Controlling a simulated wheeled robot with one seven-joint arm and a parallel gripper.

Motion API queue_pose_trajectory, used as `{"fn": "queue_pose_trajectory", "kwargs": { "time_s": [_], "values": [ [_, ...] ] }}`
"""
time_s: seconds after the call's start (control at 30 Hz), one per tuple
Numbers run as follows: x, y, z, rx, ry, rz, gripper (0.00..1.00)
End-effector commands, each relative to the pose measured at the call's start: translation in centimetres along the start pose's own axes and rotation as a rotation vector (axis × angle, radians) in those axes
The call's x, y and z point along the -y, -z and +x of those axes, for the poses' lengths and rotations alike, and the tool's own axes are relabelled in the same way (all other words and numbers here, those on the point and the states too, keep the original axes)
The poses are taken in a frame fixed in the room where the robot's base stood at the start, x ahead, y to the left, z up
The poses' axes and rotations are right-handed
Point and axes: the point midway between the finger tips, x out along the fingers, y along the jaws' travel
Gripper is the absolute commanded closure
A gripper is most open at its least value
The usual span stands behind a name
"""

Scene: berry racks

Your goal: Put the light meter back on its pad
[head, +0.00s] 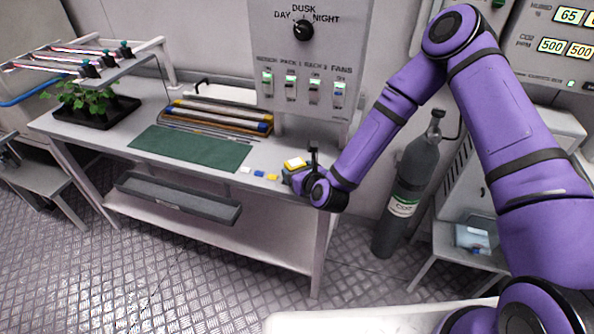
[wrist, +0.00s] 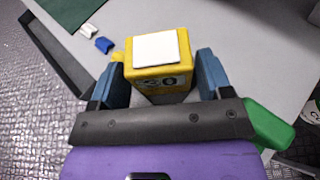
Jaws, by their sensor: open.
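A yellow box with a white square top and dark markings on its near side, which looks like the light meter (wrist: 160,52), is between the fingers of my gripper (wrist: 160,78) in the wrist view. The two blue fingers stand apart on its left and right, with a gap showing on each side. In the head view the meter (head: 295,162) is at the right end of the workbench, with my gripper (head: 298,174) around it. A dark grey patch shows under the meter's near edge. I cannot tell whether it is the pad or shadow.
Small white (head: 245,170), blue (head: 259,174) and yellow pieces lie left of the meter. A green mat (head: 190,148) covers mid-bench. A green object (wrist: 268,122) shows at my gripper's right. A dark tray (head: 178,198) hangs at the bench front; a switch panel (head: 305,90) stands behind.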

Motion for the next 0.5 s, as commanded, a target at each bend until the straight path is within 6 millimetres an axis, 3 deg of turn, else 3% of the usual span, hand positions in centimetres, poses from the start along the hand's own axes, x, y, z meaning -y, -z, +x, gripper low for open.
{"fn": "queue_pose_trajectory", "kwargs": {
  "time_s": [0.3, 0.5],
  "values": [
    [0.1, 0.1, -6.3, -0.003, 0.001, 0.003, 0.28],
    [0.1, 0.1, -9.5, -0.003, 0.001, 0.002, 0.28]
  ]
}}
